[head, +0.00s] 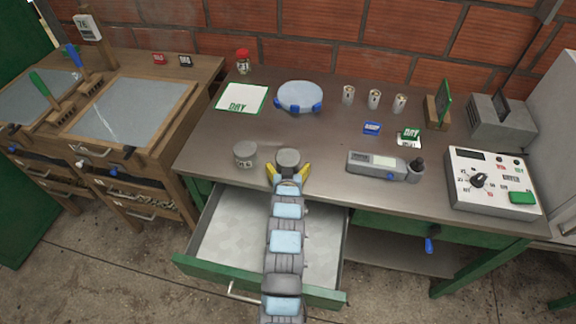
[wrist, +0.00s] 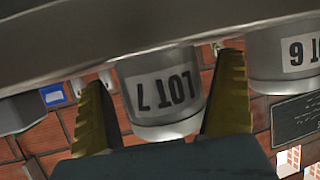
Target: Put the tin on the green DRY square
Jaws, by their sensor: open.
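A grey tin labelled LOT 7 (wrist: 163,85) stands between the two yellow fingers of my gripper (wrist: 163,77). In the head view this tin (head: 288,157) is near the table's front edge, and my gripper (head: 289,168) reaches it from the front. The fingers are open, one on each side of the tin, with small gaps showing in the wrist view. A second grey tin, labelled LOT 6 (wrist: 292,52), stands just left of it in the head view (head: 245,153). The green-bordered white DRY square (head: 240,95) lies at the back left of the table, empty.
A round pale-blue dish (head: 299,95) with blue feet stands right of the square. A red-lidded jar (head: 243,60) is behind it. A grey handheld device (head: 376,164) lies to the right. An open drawer (head: 217,245) is below my arm. Table between tins and square is clear.

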